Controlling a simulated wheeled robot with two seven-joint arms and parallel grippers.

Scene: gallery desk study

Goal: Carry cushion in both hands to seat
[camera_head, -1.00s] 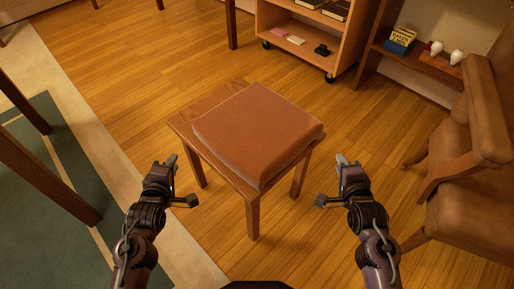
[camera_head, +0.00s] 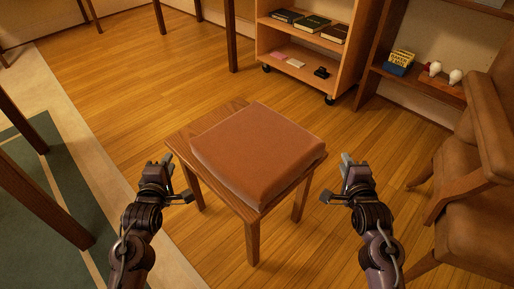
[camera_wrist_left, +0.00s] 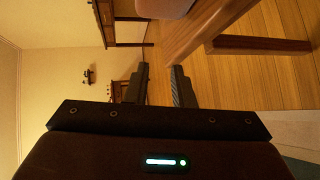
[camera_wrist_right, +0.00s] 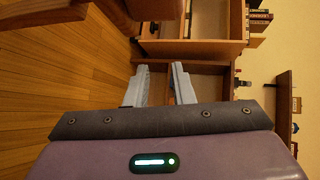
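The brown cushion (camera_head: 258,150) lies flat on a small wooden table (camera_head: 183,135), covering most of its top. Part of the cushion also shows at the top edge of the left wrist view (camera_wrist_left: 165,7). My left gripper (camera_head: 181,181) is open and empty, to the left of the table's near side. My right gripper (camera_head: 336,180) is open and empty, to the right of the cushion. Neither gripper touches the cushion. A brown leather armchair (camera_head: 478,220) with a padded seat stands at the right, partly cut off by the frame edge.
A wheeled bookshelf (camera_head: 345,65) stands behind the table. A wall shelf (camera_head: 425,85) with small objects is at the back right. Dark wooden legs (camera_head: 45,205) stand on a green rug (camera_head: 75,190) at the left. Bare wooden floor (camera_head: 130,80) lies behind and around the table.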

